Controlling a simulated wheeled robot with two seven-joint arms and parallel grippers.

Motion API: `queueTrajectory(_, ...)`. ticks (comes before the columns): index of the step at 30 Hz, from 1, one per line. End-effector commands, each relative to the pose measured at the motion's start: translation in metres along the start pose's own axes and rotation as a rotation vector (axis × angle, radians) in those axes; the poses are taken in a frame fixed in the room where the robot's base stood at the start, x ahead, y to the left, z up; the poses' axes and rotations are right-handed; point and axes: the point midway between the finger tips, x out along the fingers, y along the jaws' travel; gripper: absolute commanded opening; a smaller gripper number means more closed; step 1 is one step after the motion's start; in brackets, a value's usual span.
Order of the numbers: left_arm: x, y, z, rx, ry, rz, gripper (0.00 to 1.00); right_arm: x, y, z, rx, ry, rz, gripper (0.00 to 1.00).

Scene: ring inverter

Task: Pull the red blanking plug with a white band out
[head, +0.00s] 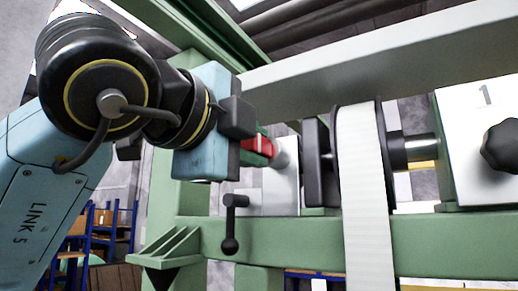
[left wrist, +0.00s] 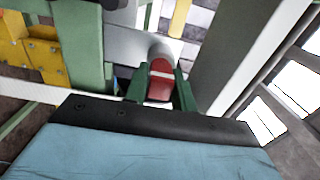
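The red blanking plug with a white band (head: 262,145) sits at the end of a pale grey cylindrical fitting (head: 286,155) in the middle of the head view. In the left wrist view the plug (left wrist: 160,80) shows its red end and the white band across it. My left gripper (left wrist: 160,88) has its two green fingers on either side of the plug, close against it, and looks shut on it. In the head view the gripper's dark finger mounts (head: 239,118) hide part of the plug. My right gripper is not in view.
A white belt (head: 358,190) runs over a dark pulley right of the fitting. A small black lever (head: 230,225) hangs below the gripper. Green frame beams (head: 440,245) lie below and above. A white panel marked 1 (head: 462,120) with a black knob stands at right.

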Motion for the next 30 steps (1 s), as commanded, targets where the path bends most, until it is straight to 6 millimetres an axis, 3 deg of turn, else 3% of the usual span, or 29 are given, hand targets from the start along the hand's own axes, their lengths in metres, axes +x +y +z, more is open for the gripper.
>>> queueTrajectory(1, 0.000, 0.000, 0.000, 0.000, 0.000, 0.000, 0.19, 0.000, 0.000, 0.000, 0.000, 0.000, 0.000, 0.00)
queueTrajectory(6, 0.000, 0.000, 0.000, 0.000, 0.000, 0.000, 0.00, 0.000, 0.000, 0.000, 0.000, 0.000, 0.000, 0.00)
queueTrajectory(30, -0.034, 0.001, 0.000, 0.000, 0.000, -0.003, 0.00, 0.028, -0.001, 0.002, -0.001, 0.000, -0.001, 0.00)
